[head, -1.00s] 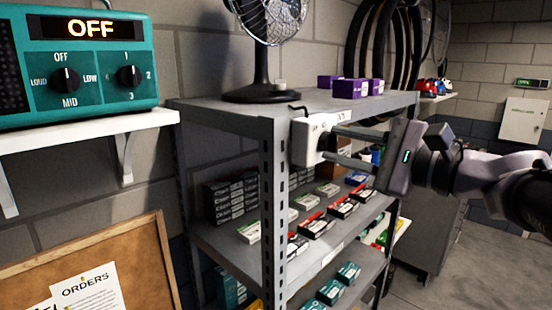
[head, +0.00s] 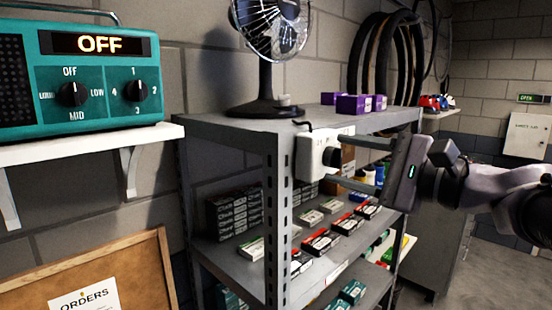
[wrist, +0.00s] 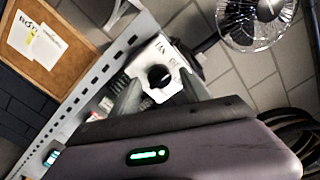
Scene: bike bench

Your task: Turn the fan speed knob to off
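The fan speed control is a white box (head: 312,153) on the front corner of the grey metal shelf. Its round black knob (head: 333,157) faces my gripper; it also shows in the wrist view (wrist: 160,76). I cannot read which setting the knob points to. My gripper (head: 338,162) is open, with its two fingers reaching toward the box, one above and one below the knob in the head view. I cannot tell whether either finger touches the knob. A desk fan (head: 268,55) stands on the shelf top.
The metal shelf (head: 225,125) holds purple boxes (head: 350,103) on top and several small boxes below. A teal radio (head: 85,75) reading OFF sits on a white wall shelf (head: 80,147) at left. A cork board (head: 140,270) is below it. Tyres hang behind.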

